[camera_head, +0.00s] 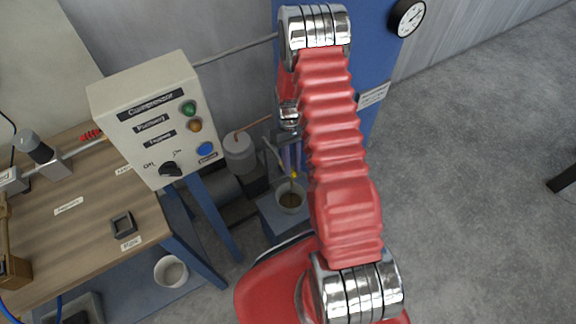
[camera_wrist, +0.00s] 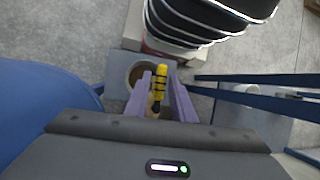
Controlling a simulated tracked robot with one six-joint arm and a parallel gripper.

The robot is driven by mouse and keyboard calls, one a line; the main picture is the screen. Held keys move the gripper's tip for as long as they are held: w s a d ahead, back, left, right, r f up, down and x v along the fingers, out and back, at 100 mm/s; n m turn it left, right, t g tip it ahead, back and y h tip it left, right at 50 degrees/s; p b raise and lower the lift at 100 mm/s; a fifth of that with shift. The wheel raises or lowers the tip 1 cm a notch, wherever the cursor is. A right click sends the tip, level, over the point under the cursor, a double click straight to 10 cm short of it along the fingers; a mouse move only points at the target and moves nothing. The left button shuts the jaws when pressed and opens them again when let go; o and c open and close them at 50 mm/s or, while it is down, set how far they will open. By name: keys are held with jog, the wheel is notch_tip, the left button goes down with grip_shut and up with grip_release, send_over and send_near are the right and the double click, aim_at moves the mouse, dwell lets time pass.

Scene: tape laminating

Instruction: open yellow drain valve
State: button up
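The yellow drain valve (camera_wrist: 160,83) shows in the wrist view as a yellow handle with black bands, pointing away from my gripper. My gripper (camera_wrist: 161,77) has two purple fingers, one on each side of the handle, with a small gap visible on both sides. Whether the fingers are level with the handle or above it is hard to tell. In the head view the purple fingers (camera_head: 291,157) point down, and a small yellow part of the valve (camera_head: 294,174) shows just below them. My red arm hides much of the area to the right.
A cup with brown liquid (camera_head: 291,198) stands below the valve on a blue block. A control box (camera_head: 158,115) and a wooden bench (camera_head: 75,215) are on the left. A blue tank (camera_wrist: 40,115) and a black ribbed cylinder (camera_wrist: 205,18) are close by in the wrist view.

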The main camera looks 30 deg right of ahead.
jog(key=shift+o, duration=1)
jog(key=shift+w, duration=0.1)
jog(key=shift+r, duration=0.1)
jog(key=v, duration=0.7)
jog(key=shift+w, duration=0.25)
